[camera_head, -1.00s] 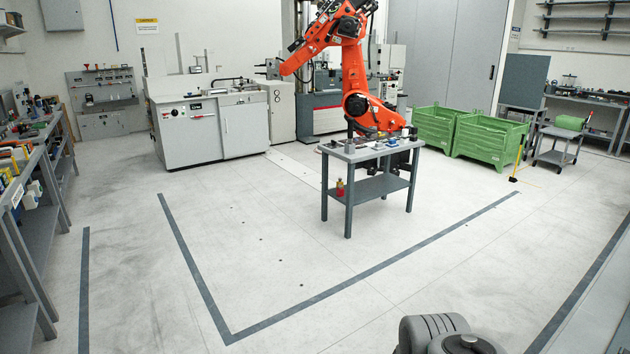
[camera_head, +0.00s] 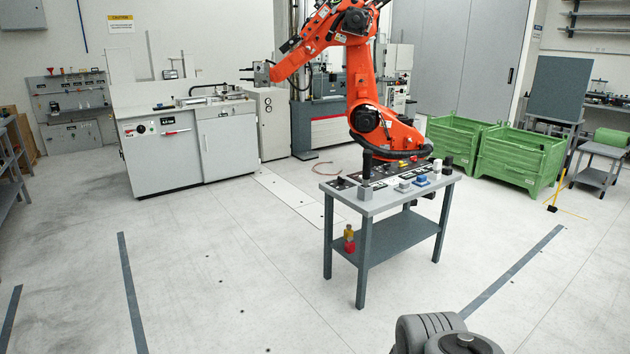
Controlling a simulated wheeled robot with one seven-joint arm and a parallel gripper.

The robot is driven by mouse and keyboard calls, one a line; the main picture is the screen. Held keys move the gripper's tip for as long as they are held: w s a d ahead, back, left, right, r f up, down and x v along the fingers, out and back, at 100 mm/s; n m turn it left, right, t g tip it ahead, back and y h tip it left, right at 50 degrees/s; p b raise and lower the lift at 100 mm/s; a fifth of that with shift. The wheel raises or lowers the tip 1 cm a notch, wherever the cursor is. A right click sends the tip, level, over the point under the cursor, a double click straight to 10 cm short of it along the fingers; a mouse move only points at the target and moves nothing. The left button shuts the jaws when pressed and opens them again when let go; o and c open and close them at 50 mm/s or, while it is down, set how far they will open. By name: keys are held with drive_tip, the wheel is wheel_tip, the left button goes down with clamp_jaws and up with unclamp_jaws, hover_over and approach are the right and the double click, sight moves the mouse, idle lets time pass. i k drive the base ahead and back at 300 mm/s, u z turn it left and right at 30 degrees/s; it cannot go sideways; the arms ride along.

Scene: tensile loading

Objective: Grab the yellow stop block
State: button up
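A small yellow piece (camera_head: 403,164) lies among other small parts on the top of the grey table (camera_head: 375,207). It is too small to tell for sure whether it is the yellow stop block. My gripper is not in view; only a dark grey part of my own body shows at the bottom right, apart from the table.
A large orange robot arm (camera_head: 357,65) stands right behind the table. Green crates (camera_head: 515,155) are at the right and a grey machine cabinet (camera_head: 190,145) at the left. The floor in front of the table is clear.

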sight(348, 232)
drive_tip(key=i, duration=0.45)
drive_tip(key=z, duration=1.05)
drive_tip(key=i, duration=1.25)
drive_tip(key=u, duration=1.15)
